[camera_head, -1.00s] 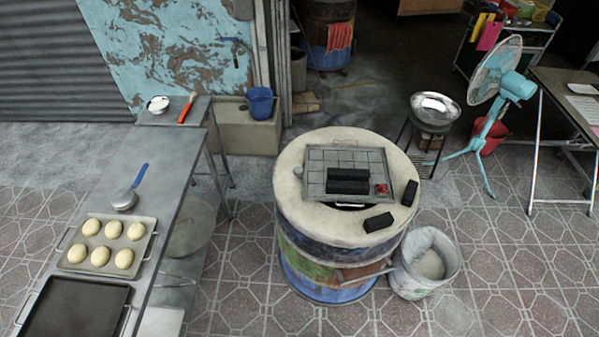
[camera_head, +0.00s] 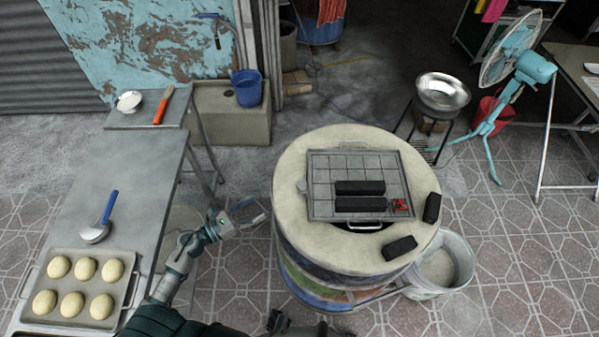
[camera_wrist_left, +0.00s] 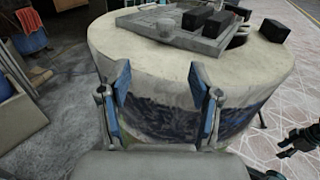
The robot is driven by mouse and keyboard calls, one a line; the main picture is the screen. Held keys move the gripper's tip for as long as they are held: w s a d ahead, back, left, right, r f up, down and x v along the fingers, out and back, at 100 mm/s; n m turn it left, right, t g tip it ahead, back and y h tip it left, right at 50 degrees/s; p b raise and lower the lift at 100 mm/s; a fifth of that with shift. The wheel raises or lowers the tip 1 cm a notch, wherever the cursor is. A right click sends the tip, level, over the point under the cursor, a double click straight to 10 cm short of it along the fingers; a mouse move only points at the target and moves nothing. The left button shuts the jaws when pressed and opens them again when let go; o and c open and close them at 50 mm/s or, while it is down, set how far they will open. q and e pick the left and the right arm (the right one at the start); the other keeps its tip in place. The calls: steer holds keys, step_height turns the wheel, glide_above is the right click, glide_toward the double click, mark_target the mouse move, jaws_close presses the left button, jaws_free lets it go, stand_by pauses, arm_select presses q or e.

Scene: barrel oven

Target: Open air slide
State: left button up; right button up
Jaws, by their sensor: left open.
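The barrel oven (camera_head: 345,250) stands right of centre, with a pale round top and painted sides. A square metal grid plate (camera_head: 325,205) lies on its top, and a dark opening with a metal handle (camera_head: 365,225) shows at the plate's front edge. A flat metal piece (camera_head: 375,301) juts from the barrel's lower front; I cannot tell whether it is the air slide. My left gripper (camera_head: 250,214) is open and empty, left of the barrel. In the left wrist view its fingers (camera_wrist_left: 160,85) face the barrel's side. My right gripper (camera_head: 281,322) is partly visible at the bottom edge.
Black briquettes (camera_head: 400,248) and a small red item (camera_head: 400,206) lie on the barrel top. A bucket (camera_head: 440,268) stands against its right side. A metal table (camera_head: 110,175) with a tray of dough balls (camera_head: 85,285) is at left. The floor right of the bucket is clear.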

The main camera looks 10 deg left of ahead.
arm_select(q)
glide_toward(301, 183)
steer(key=p+x, duration=0.2)
steer(key=x, duration=0.5)
steer(key=shift+w, duration=0.2)
steer(key=shift+w+d+f+p, duration=0.1)
steer(key=shift+w+d+p, duration=0.05)
steer(key=shift+w+d, duration=0.35)
steer(key=shift+w+d+p, duration=0.15)
steer(key=shift+w+d, duration=0.15)
steer(key=shift+d, duration=0.75)
arm_select(e)
steer(key=s+d+f, duration=0.1)
steer(key=s+f, duration=0.3)
steer(key=s, duration=0.1)
steer(key=shift+s+d, duration=0.4)
